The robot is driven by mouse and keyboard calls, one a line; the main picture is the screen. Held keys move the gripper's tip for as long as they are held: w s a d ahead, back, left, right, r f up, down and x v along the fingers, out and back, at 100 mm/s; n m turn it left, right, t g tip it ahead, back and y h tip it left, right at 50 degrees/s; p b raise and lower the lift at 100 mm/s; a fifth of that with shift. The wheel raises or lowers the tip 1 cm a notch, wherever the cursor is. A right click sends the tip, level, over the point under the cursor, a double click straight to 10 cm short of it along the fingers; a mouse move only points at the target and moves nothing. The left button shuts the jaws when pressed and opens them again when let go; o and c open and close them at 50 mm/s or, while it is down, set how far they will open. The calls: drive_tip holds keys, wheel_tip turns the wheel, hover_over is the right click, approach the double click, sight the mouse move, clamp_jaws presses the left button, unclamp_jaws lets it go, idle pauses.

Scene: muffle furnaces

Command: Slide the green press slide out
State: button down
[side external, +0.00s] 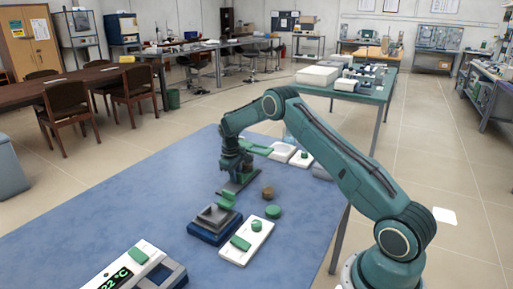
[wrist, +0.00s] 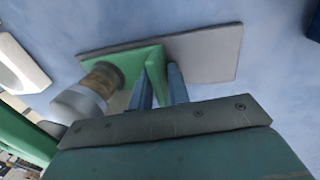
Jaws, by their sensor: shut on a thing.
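My gripper (side external: 233,182) points down at a flat grey plate (side external: 243,183) on the blue table. In the wrist view, my gripper (wrist: 159,85) is shut on an upright green fin of the green press slide (wrist: 155,72). The slide's flat green part lies against the grey plate (wrist: 212,50), which extends beyond it to the right. A brown-topped cylinder (wrist: 103,77) stands close beside the fin on the left; it also shows in the side view (side external: 267,192). My gripper hides most of the slide in the side view.
A dark blue and grey device (side external: 212,226) stands in front of the plate. A white panel with green parts (side external: 246,243) and a green disc (side external: 273,212) are to its right. A temperature display unit (side external: 125,272) is at the front. The table's left side is clear.

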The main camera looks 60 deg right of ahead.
drive_tip(key=shift+s+a+f, duration=0.1)
drive_tip(key=shift+a+f, duration=0.05)
drive_tip(key=shift+a, duration=1.4)
drive_tip(key=shift+s+a+f, duration=0.1)
drive_tip(key=shift+a+f, duration=0.05)
drive_tip(key=shift+a, duration=1.4)
drive_tip(key=shift+a+f, duration=0.15)
drive_tip(key=shift+a, duration=1.4)
drive_tip(key=c, duration=1.7)
unclamp_jaws()
drive_tip(key=shift+d+r, duration=0.1)
drive_tip(key=shift+r, duration=0.1)
drive_tip(key=shift+w+d+r, duration=0.1)
drive_tip(key=shift+w+r, duration=0.05)
drive_tip(key=shift+r, duration=3.45)
